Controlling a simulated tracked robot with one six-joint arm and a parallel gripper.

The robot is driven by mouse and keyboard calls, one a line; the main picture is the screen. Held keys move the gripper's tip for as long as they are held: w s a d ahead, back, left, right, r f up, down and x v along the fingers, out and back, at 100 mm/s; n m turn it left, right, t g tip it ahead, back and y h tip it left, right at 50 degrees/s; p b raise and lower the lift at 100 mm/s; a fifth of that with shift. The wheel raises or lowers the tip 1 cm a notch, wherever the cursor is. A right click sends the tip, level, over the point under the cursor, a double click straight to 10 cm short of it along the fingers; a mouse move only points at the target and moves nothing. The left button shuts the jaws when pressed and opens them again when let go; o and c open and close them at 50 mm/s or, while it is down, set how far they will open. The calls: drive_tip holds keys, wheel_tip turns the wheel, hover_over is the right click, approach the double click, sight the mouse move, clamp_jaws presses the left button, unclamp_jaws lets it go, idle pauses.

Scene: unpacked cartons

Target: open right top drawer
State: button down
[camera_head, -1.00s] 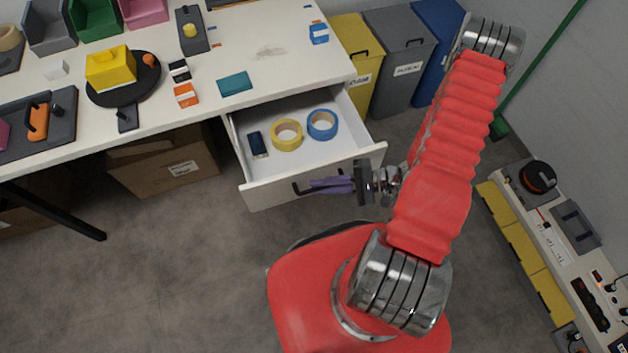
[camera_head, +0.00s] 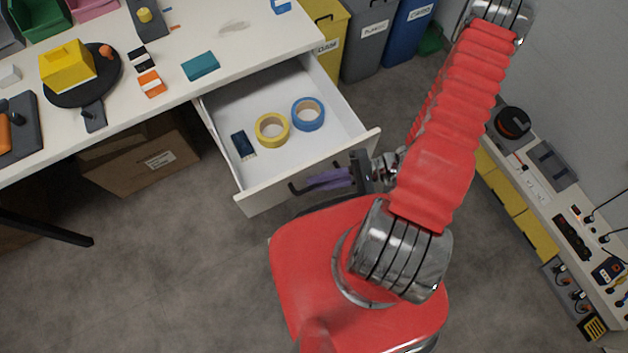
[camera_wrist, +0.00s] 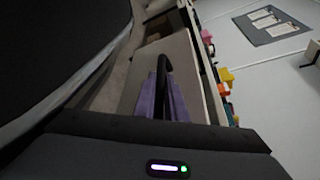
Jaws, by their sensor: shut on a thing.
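The right top drawer (camera_head: 352,148) is pulled out from under the white table. It is a white box with a dark bar handle (camera_head: 294,188) on its front. Inside lie a yellow tape roll (camera_head: 272,130), a blue tape roll (camera_head: 308,114) and a small dark blue item (camera_head: 243,144). My gripper (camera_head: 318,180) has purple fingers and is shut on the handle at the drawer front. In the wrist view the purple fingers (camera_wrist: 164,105) lie around the black handle (camera_wrist: 163,66). The fingertip contact is partly hidden.
The white tabletop (camera_head: 232,45) holds a yellow block (camera_head: 66,65) on a dark disc and several small items. A cardboard box (camera_head: 140,165) stands below. Bins (camera_head: 366,40) stand behind the drawer. A bench (camera_head: 560,215) runs along the right wall. Grey floor is clear at left front.

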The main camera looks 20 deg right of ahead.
drive_tip(key=c, duration=2.1)
unclamp_jaws()
drive_tip(key=shift+d+r, duration=0.1)
drive_tip(key=shift+d, duration=0.4)
drive_tip(key=v, duration=1.2)
drive_tip(key=shift+s+d+r, duration=0.15)
drive_tip(key=shift+s+d, duration=0.05)
drive_tip(key=shift+d, duration=0.15)
